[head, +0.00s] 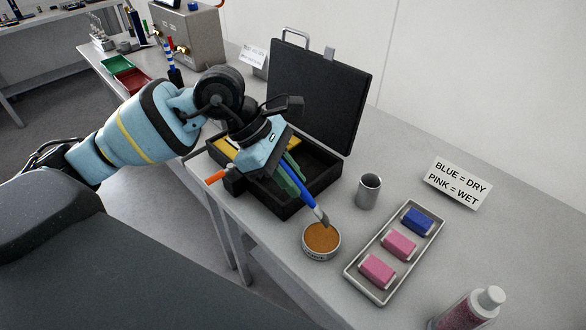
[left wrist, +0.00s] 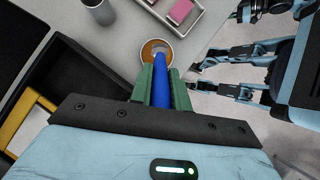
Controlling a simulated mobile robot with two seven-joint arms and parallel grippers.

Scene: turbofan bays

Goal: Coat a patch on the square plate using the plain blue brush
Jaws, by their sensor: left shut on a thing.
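My left gripper (head: 285,175) is shut on the blue brush (head: 308,199), with green fingers on both sides of its handle; the brush also shows in the left wrist view (left wrist: 161,85). The brush slants down, its grey bristle end over the round tin of orange-brown paste (head: 321,238). I cannot tell whether the bristles touch the paste. The tin also shows in the left wrist view (left wrist: 147,50), partly hidden by the brush. I cannot make out the square plate in either view. Parts of my other arm show at the right of the left wrist view, its jaw state unclear.
An open black case (head: 322,92) stands under and behind my left gripper. A grey cup (head: 368,191), a tray (head: 437,232) with pink and blue blocks, a sign (head: 457,184) and a bottle (head: 472,308) stand to the right. The table's front edge is close to the tin.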

